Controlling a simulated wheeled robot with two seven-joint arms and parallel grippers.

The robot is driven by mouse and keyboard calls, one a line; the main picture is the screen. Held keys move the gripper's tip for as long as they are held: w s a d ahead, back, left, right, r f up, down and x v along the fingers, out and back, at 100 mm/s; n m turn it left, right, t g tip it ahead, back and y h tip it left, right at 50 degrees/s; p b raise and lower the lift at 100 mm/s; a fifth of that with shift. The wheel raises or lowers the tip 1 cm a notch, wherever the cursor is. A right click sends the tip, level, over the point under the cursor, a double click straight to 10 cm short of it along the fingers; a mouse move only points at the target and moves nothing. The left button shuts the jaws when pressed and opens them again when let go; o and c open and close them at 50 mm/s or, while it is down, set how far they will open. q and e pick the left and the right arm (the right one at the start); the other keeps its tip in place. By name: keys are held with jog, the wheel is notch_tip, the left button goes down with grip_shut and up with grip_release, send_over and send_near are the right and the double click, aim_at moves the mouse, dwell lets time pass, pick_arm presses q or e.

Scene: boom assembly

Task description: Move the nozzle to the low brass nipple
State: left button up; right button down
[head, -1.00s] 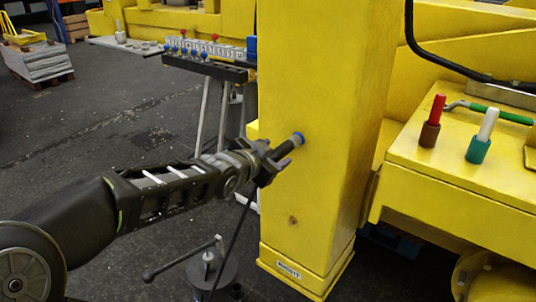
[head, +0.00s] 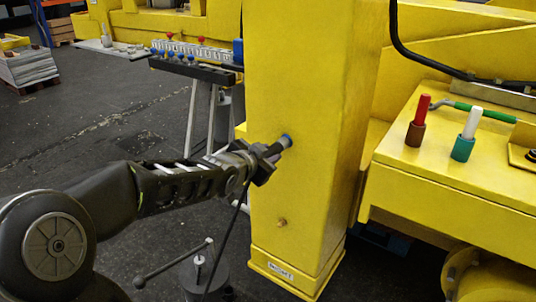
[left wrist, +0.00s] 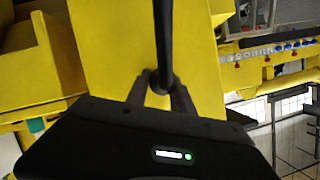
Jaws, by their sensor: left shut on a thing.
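A black hose hangs down from the gripper. The low brass nipple (head: 281,222) is a small stub on the same face, well below the nozzle. In the left wrist view the fingers (left wrist: 161,88) close around the black hose end (left wrist: 163,45); the nozzle tip is hidden there. My right gripper is not in view.
A yellow bench (head: 450,165) at the right carries a red handle (head: 419,118) in a brown socket, a white handle (head: 470,122) in a green socket and a green-gripped tool. A round-based stand with a crank (head: 198,275) stands left of the column. A valve rack (head: 195,60) stands behind.

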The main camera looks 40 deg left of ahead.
pick_arm(q)
grip_shut()
dwell(0.6)
